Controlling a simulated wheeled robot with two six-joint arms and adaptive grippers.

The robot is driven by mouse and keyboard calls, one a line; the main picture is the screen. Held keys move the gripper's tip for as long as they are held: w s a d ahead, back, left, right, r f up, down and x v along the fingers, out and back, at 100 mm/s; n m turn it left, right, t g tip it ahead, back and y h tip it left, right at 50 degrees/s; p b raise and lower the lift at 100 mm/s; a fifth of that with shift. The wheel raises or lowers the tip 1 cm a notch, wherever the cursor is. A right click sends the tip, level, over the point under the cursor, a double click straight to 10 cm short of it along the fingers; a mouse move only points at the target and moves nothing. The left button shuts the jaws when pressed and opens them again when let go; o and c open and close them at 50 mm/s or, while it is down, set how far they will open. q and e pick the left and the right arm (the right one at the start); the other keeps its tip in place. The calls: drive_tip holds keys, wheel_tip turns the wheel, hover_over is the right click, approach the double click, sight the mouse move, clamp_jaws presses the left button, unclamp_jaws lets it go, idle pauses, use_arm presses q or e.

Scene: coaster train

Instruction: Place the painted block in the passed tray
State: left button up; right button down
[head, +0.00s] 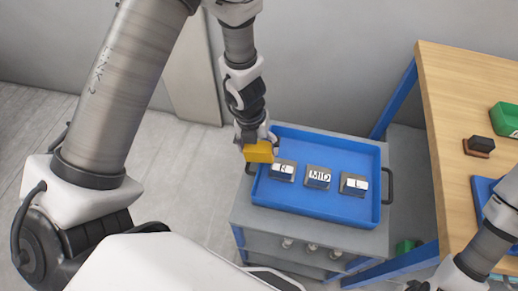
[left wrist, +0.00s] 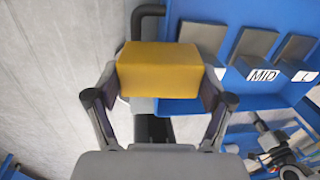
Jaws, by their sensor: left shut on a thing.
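The painted block (head: 259,152) is a yellow-orange box. My left gripper (head: 257,140) is shut on it and holds it over the left edge of a blue tray (head: 320,210) on a grey cart. In the left wrist view the block (left wrist: 160,70) sits between the two fingers, with the blue tray (left wrist: 180,105) behind it. A green tray (head: 505,119) shows partly on the wooden table at the right; I cannot tell whether it is the passed tray. My right gripper is out of view.
The blue tray holds three grey blocks with labels: one partly hidden (head: 283,171), MID (head: 318,177) and L (head: 354,184). A dark block on a brown base (head: 480,146) stands on the wooden table (head: 455,90). The cart has dark side handles (head: 388,186).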

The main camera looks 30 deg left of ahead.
sight(258, 146)
use_arm(q)
wheel_tip(258, 146, up, 10)
drive_tip(key=p, duration=0.8)
